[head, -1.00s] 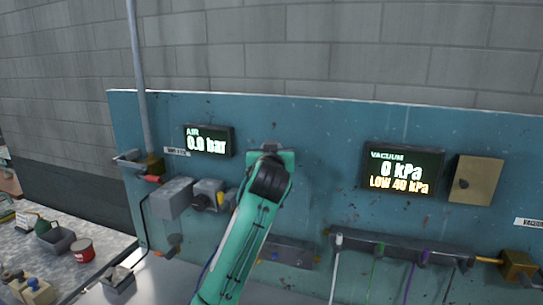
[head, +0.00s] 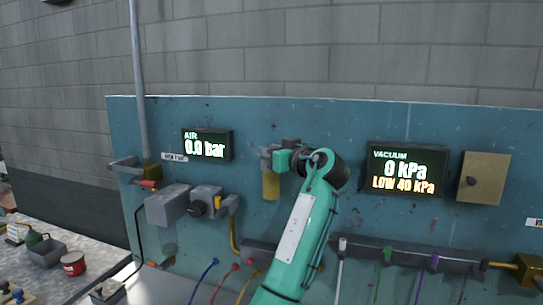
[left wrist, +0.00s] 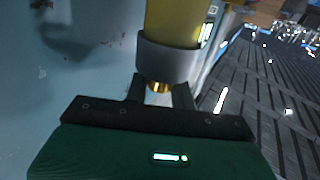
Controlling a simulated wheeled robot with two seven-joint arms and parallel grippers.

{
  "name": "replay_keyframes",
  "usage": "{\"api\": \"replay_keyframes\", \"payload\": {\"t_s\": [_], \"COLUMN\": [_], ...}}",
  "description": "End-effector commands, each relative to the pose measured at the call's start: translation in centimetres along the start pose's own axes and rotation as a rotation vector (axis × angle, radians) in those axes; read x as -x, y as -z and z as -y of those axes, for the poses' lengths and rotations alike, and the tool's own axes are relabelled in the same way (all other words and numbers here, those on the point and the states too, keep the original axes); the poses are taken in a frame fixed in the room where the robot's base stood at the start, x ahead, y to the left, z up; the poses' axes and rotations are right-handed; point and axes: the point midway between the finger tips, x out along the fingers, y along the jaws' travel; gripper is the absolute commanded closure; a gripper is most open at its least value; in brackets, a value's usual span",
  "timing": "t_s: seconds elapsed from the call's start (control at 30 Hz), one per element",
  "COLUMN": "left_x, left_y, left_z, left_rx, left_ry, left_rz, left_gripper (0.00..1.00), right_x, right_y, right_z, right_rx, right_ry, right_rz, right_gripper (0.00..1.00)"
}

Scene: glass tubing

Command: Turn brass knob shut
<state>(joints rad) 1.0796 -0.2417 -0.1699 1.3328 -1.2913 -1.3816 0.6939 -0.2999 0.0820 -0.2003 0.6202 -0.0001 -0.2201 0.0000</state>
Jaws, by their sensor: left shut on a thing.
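The brass knob (left wrist: 159,87) shows as a small gold piece between the two dark fingers in the left wrist view. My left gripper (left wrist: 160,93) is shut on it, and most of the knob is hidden. A grey collar (left wrist: 167,60) and a yellow cylinder (left wrist: 172,20) adjoin the knob. In the head view the yellow cylinder (head: 271,186) hangs upright on the teal panel. My left gripper (head: 280,153) is near its grey upper end, and the knob cannot be made out there. My right gripper is not in view.
The AIR display (head: 207,145) reads 0.0 bar. Grey valve boxes (head: 168,206) sit left of the arm. A manifold (head: 400,253) with coloured tubes is at lower right. A cluttered bench (head: 100,246) is at left.

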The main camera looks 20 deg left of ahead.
Motion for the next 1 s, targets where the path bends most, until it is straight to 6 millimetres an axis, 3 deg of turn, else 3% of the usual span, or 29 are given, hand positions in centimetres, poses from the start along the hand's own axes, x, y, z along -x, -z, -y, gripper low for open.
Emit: {"api": "replay_keyframes", "payload": {"t_s": [0.5,0.53,0.6,1.0], "left_x": [-0.07,-0.07,-0.07,-0.14], "left_y": [0.02,0.02,0.02,-0.01], "left_z": [0.03,0.03,0.03,0.07], "left_rx": [0.0,0.0,0.0,0.0], "left_ry": [0.019,0.019,0.019,0.018], "left_rz": [0.0,0.0,0.0,0.0], "left_gripper": [0.98,0.71,0.57,0.55], "right_x": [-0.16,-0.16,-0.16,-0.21], "right_y": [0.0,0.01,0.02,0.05], "right_z": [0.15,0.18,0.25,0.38], "right_rx": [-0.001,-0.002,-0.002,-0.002], "right_ry": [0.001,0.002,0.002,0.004], "right_rz": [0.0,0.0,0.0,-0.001], "right_gripper": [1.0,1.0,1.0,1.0]}}
